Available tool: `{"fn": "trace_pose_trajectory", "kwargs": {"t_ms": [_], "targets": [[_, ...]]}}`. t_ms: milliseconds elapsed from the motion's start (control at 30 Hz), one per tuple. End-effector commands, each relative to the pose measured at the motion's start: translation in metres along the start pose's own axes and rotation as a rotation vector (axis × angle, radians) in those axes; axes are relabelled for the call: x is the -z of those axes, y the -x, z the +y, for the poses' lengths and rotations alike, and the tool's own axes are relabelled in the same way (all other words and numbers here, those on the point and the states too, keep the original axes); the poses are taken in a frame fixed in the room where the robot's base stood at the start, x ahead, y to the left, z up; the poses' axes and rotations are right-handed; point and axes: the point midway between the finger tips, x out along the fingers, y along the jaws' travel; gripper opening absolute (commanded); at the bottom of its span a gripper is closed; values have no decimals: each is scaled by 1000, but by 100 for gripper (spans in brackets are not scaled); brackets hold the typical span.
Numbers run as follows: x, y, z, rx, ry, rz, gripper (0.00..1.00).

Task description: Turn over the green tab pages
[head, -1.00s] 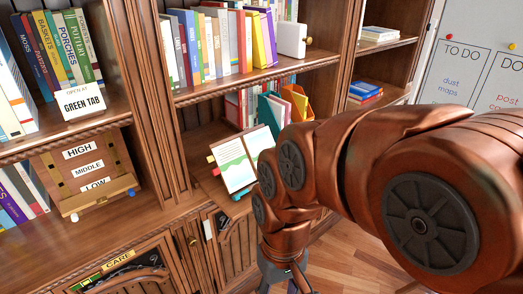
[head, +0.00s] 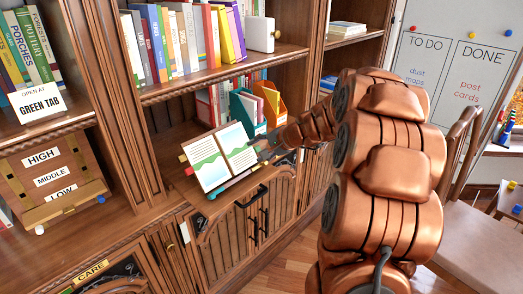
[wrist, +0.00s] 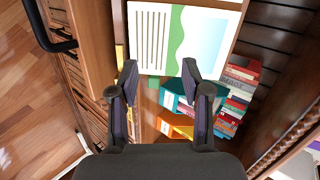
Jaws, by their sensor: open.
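An open book (head: 208,165) lies tilted on the pull-out shelf (head: 180,188), its pages showing text and a green-and-blue picture. Small coloured tabs (head: 183,158) stick out at its left edge, one of them red. In the wrist view the book (wrist: 153,42) fills the top middle, and a small green tab (wrist: 153,82) shows at its near edge between my fingers. My gripper (wrist: 160,72) is open and empty, its fingertips close to that edge. In the head view my gripper (head: 266,150) is at the book's right side. I cannot tell whether it touches.
A card reading "Open at green tab" (head: 40,103) stands on the left shelf. Teal and orange file holders (head: 262,103) with books stand behind the open book. A wooden High/Middle/Low board (head: 50,185) is at left. A chair (head: 470,220) stands at right.

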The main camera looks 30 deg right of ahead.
Motion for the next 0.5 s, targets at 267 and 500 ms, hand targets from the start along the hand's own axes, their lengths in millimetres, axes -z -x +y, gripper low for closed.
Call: {"fn": "trace_pose_trajectory", "kwargs": {"t_ms": [267, 500], "targets": [[65, 5, 18, 49, -103, 113, 48], [69, -18, 17, 49, -106, 115, 48]]}}
